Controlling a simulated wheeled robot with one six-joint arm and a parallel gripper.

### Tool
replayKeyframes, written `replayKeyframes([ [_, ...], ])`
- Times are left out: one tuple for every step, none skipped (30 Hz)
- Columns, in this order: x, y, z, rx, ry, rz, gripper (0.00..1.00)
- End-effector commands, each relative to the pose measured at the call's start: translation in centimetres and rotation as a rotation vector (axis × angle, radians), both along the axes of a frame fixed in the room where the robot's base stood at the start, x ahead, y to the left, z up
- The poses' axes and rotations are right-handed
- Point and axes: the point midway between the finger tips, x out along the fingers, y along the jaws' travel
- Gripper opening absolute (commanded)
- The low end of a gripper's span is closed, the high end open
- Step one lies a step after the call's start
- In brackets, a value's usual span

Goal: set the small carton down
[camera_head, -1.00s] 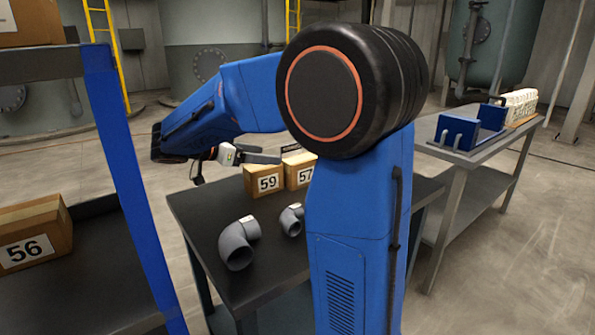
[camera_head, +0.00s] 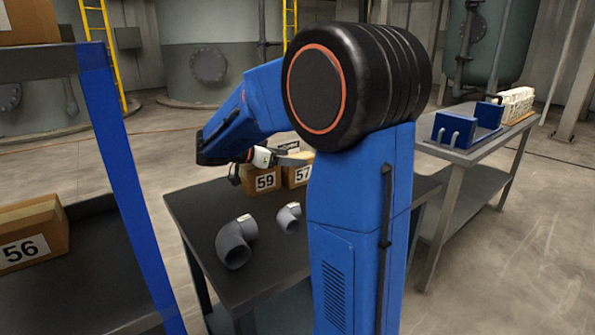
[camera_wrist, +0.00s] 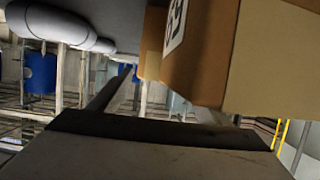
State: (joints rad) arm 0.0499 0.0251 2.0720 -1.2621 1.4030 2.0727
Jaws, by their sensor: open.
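Two small brown cartons stand side by side at the back of the dark table (camera_head: 190,212): carton 59 (camera_head: 262,181) on the left and carton 57 (camera_head: 300,176) on the right. My gripper (camera_head: 296,160) is open, level with the carton tops in the head view and partly covering them. In the wrist view a labelled carton (camera_wrist: 200,62) fills the upper right, close to the fingers, with part of another carton (camera_wrist: 151,62) beyond it. No carton appears between the fingers. I cannot tell whether a finger touches one.
Two grey pipe elbows (camera_head: 234,244) lie on the table in front of the cartons. A blue-posted shelf (camera_head: 118,165) with carton 56 (camera_head: 30,236) stands at left. A bench (camera_head: 480,148) with blue holders is at right.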

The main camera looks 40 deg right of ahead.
Motion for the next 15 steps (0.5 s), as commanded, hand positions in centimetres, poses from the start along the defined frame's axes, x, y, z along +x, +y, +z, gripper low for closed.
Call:
replayKeyframes([
  [-0.2, -0.7, -0.2, 0.0, 0.001, -0.004, 0.7],
  [-0.2, -1.1, -0.4, 0.0, 0.0, -0.004, 0.7],
  [-0.3, -1.6, -0.6, 0.001, 0.001, -0.004, 0.7],
  [-0.3, -1.9, -0.7, 0.0, 0.001, -0.003, 0.7],
  [-0.3, -2.3, -0.9, 0.0, 0.001, -0.004, 0.7],
  [-0.3, -2.8, -1.0, -0.001, 0.001, -0.004, 0.7],
  [-0.3, -3.0, -1.1, 0.0, 0.001, -0.003, 0.7],
  [-0.3, -3.2, -1.2, 0.0, 0.001, -0.002, 0.7],
  [-0.3, -3.3, -1.3, 0.0, 0.001, -0.002, 0.7],
  [-0.3, -3.4, -1.3, 0.0, 0.0, -0.001, 0.7],
  [-0.3, -3.4, -1.3, 0.0, 0.0, -0.001, 0.7],
  [-0.3, -3.4, -1.3, 0.0, 0.0, -0.001, 0.7],
  [-0.3, -3.4, -1.3, 0.0, 0.0, -0.001, 0.7],
  [-0.3, -3.4, -1.3, 0.0, 0.0, -0.001, 0.7],
  [-0.3, -3.4, -1.3, 0.0, 0.0, -0.001, 0.7],
])
